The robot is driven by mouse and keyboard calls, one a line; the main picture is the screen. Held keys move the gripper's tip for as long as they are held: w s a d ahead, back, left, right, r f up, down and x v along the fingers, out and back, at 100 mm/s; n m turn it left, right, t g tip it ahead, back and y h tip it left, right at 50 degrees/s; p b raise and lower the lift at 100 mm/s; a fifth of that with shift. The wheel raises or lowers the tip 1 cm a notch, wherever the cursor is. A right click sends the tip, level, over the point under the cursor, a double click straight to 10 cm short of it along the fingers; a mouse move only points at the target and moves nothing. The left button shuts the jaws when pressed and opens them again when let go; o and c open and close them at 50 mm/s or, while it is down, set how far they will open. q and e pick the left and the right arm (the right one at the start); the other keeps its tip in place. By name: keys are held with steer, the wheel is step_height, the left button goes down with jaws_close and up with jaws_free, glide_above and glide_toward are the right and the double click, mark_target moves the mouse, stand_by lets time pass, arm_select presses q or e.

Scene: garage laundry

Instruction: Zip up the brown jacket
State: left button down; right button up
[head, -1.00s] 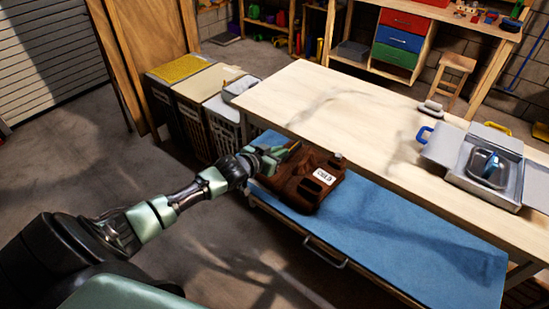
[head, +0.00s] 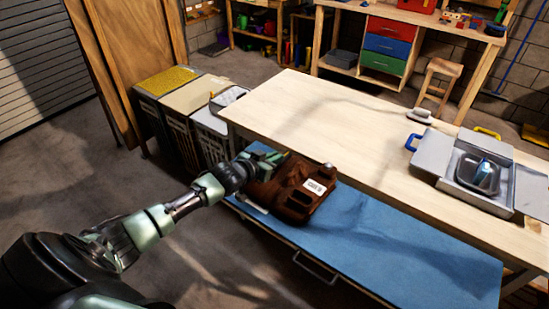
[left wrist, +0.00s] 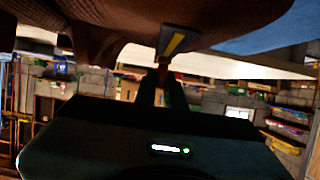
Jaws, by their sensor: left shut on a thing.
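The brown jacket (head: 292,197) lies folded on the blue surface below the wooden worktop, with a white label on its front. My left gripper (head: 272,158) is over the jacket's far left part, and its jaws are closed there. In the left wrist view, the brown cloth (left wrist: 80,25) fills the top, very close to the camera. The fingers of my left gripper (left wrist: 165,72) are together just beneath it. The small part held between them is too dark to make out, and the zip cannot be told apart. My right gripper is in neither view.
The blue surface (head: 400,255) is clear right of the jacket. Bins (head: 165,110) stand at the left.

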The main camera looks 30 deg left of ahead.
arm_select(q)
steer(key=shift+f, duration=0.1)
stand_by(0.3)
steer(key=c, duration=1.5)
jaws_free()
steer(key=shift+d, duration=0.1)
steer(key=v, duration=0.7)
steer(key=shift+s+b, duration=0.1)
steer(key=shift+b, duration=0.25)
steer(key=shift+s, duration=0.3)
